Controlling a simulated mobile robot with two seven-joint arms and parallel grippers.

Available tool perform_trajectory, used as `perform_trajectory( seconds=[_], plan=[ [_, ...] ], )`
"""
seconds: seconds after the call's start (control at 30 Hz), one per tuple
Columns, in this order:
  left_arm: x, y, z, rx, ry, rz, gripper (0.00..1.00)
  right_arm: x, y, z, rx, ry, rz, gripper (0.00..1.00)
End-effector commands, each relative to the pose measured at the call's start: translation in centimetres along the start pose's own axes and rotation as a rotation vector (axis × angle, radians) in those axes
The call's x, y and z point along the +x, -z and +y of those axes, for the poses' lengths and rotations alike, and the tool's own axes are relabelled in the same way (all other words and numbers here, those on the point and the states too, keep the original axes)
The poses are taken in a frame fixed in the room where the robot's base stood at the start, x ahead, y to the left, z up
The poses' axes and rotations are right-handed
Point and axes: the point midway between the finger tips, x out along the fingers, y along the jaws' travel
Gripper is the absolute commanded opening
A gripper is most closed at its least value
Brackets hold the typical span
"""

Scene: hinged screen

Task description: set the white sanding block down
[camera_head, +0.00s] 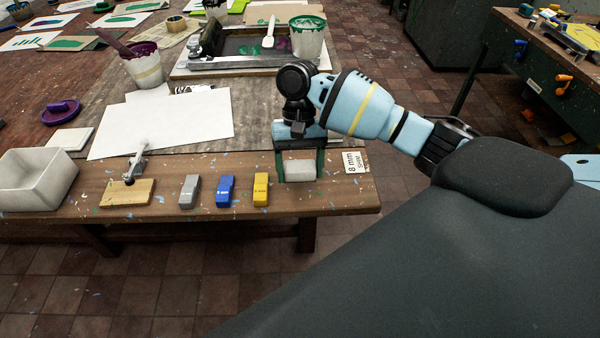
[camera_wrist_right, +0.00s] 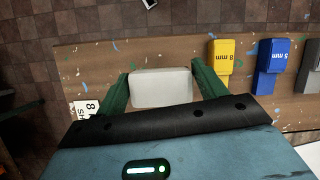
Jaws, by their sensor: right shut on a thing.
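The white sanding block (camera_head: 299,170) is between the two green fingers of my right gripper (camera_head: 299,168), near the right end of the wooden bench. In the right wrist view the block (camera_wrist_right: 161,88) spans the gap between the fingers of the right gripper (camera_wrist_right: 161,90), with the bench behind it. Whether its underside touches the bench or hangs just above it, I cannot tell. My left gripper is not in the views.
Left of the block stand yellow (camera_head: 261,189), blue (camera_head: 226,190) and grey (camera_head: 189,191) blocks in a row. A card marked 8 mm (camera_head: 355,162) lies just right. A white box (camera_head: 38,178) and a hinge on a wooden piece (camera_head: 128,193) are farther left.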

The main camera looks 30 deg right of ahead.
Motion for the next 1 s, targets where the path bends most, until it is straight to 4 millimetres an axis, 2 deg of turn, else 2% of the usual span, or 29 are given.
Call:
perform_trajectory(
  seconds=[0.2, 0.33, 0.57, 0.97, 1.0],
  plan=[
    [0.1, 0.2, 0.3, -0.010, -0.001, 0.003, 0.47, -0.2, 0.3, 0.2, 0.001, 0.000, 0.001, 0.34],
    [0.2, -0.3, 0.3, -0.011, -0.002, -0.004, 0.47, -0.4, 1.3, 0.8, 0.004, 0.000, 0.001, 0.34],
    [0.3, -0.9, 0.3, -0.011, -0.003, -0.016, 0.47, 2.7, 2.4, 1.0, 0.001, -0.002, 0.000, 0.34],
    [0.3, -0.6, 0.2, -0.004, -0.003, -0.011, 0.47, 3.0, 2.5, 1.0, 0.001, 0.000, 0.002, 0.34],
    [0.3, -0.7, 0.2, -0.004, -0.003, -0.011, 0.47, 3.0, 2.6, 1.0, 0.001, 0.000, 0.002, 0.74]
  ],
)
